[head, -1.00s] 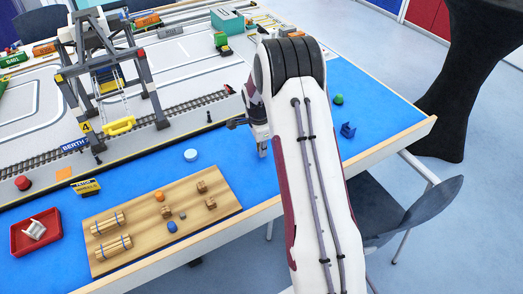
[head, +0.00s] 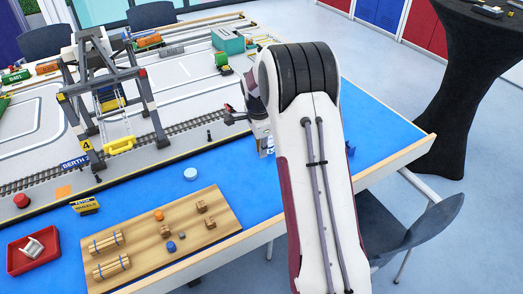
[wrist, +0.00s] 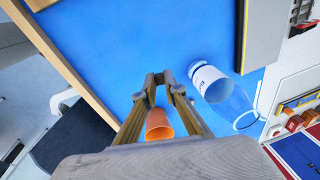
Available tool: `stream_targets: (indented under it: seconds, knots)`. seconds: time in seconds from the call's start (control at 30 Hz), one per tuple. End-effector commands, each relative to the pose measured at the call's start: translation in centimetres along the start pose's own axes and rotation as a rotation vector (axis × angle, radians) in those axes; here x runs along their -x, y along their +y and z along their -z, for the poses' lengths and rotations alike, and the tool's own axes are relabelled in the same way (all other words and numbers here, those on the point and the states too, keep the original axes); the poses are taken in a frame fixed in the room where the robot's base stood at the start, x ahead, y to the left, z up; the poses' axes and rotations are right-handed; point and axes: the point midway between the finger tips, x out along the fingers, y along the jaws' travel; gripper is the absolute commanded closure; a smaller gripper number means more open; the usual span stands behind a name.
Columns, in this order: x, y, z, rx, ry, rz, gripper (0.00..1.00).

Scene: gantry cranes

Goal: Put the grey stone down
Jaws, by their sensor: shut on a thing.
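My gripper (wrist: 160,80) points down over the blue table top in the wrist view. Its fingers are close together at the tips, around something small and grey that I take for the grey stone; its outline is hard to make out. In the head view my gripper is mostly hidden behind my arm, above the right part of the blue mat. An orange cup-like thing (wrist: 158,126) shows between the fingers in the wrist view; I cannot tell how far below them it lies. A small greyish piece (head: 182,235) also lies on the wooden board (head: 215,236).
A clear bottle (wrist: 228,98) with a white label is right of the fingers. The wooden table edge (wrist: 70,70) runs along the left. The board carries bundles, blocks and a blue piece (head: 170,247). A red tray (head: 20,264) and a gantry crane (head: 148,103) stand further left.

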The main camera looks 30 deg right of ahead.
Motion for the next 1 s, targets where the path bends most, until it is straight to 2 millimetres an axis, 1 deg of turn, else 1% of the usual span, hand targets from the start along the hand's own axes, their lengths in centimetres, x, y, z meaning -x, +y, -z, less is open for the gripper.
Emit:
stream_targets:
  seconds: [0.67, 0.83, 1.0]
  knots:
    - [-0.04, 0.02, -0.04, 0.005, -0.001, 0.001, 0.97]
    - [-0.10, 0.21, -0.29, 0.042, -0.006, 0.003, 0.97]
    - [-0.23, 0.65, -0.87, 0.123, -0.018, 0.008, 0.97]
